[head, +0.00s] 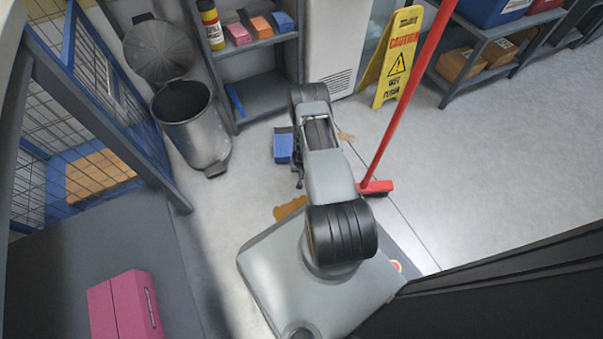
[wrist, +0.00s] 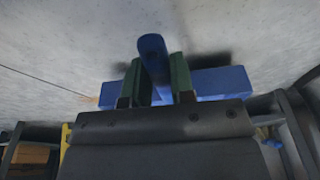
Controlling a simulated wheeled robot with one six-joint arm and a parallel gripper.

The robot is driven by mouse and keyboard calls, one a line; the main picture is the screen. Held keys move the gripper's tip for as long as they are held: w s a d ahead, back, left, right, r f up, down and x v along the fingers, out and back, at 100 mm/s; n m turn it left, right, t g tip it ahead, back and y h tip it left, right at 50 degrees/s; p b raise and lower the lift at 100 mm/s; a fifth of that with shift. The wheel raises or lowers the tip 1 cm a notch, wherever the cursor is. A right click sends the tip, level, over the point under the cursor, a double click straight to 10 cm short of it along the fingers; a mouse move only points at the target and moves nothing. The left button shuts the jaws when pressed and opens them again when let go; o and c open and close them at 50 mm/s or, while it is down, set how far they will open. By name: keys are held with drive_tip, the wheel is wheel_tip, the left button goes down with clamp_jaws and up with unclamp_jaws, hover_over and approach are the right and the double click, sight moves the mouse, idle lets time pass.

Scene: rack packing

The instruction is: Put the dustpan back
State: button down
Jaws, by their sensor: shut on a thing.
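The blue dustpan (head: 283,146) shows in the head view just left of my arm, low near the floor and partly hidden by the arm. In the wrist view its wide blue body (wrist: 220,82) lies across the picture behind the fingers. Its handle (wrist: 152,50) stands between the two green fingers. My gripper (wrist: 156,80) is shut on this handle. In the head view the fingers are mostly hidden by my arm. I cannot tell whether the dustpan touches the floor.
A grey shelf (head: 262,92) with small boxes stands behind, beside an open metal bin (head: 188,112). A red broom (head: 378,187) and a yellow caution sign (head: 397,62) stand right of my arm. Brown patches (head: 290,207) mark the floor. The floor at right is clear.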

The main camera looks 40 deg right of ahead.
drive_tip(key=shift+w+d+f+b, duration=0.1)
drive_tip(key=shift+f+b, duration=0.5)
drive_tip(key=shift+f, duration=0.3)
drive_tip(key=shift+w+d+f+b, duration=0.1)
drive_tip(key=shift+f+b, duration=0.45)
drive_tip(key=shift+f, duration=0.3)
drive_tip(key=shift+a+f, duration=0.1)
drive_tip(key=shift+f, duration=0.05)
drive_tip(key=c, duration=1)
unclamp_jaws()
